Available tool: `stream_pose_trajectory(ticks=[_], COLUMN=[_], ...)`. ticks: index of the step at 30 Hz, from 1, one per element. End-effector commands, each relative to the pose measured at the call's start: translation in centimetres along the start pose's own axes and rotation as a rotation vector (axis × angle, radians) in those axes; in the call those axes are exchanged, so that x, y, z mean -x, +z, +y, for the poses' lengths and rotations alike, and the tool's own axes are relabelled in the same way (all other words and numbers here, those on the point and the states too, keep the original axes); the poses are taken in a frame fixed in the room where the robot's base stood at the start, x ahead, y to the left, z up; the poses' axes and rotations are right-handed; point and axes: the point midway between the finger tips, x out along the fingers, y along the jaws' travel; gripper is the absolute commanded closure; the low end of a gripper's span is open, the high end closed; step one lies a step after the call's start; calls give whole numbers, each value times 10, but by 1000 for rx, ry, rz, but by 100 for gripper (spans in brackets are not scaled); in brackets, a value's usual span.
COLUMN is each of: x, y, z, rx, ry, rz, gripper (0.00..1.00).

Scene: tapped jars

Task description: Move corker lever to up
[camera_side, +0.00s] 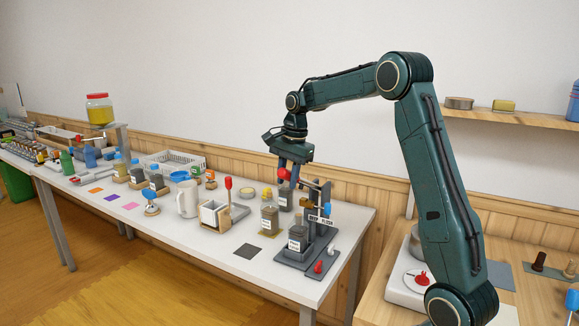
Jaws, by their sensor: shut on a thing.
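The corker (319,222) is a dark grey stand with a post and a white label, at the right end of the white table. Its lever seems to end in the red knob (284,174). My gripper (287,176) reaches down from above and is shut on the red knob, at about the height of the post's top. The lever's arm is small and partly hidden, so its exact angle is hard to tell. A jar with a white label (296,239) stands on the corker's base.
A yellowish bottle (269,217) and a dark jar (285,198) stand close left of the corker. A small caddy (214,214) with a red-topped upright and a white pitcher (187,199) are further left. A dark square (247,252) lies on bare table in front.

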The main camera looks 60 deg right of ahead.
Motion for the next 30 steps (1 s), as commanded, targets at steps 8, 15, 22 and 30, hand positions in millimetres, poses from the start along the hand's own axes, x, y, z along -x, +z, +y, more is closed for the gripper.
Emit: stream_pose_trajectory(ticks=[8, 15, 22, 30], x=[13, 22, 24, 24], y=[-4, -10, -12, -12], z=[-8, -7, -6, -5], rx=[0, 0, 0, -2], ry=[-15, -8, -7, -4], rz=[-48, -73, -75, -75], gripper=[100, 100, 100, 52])
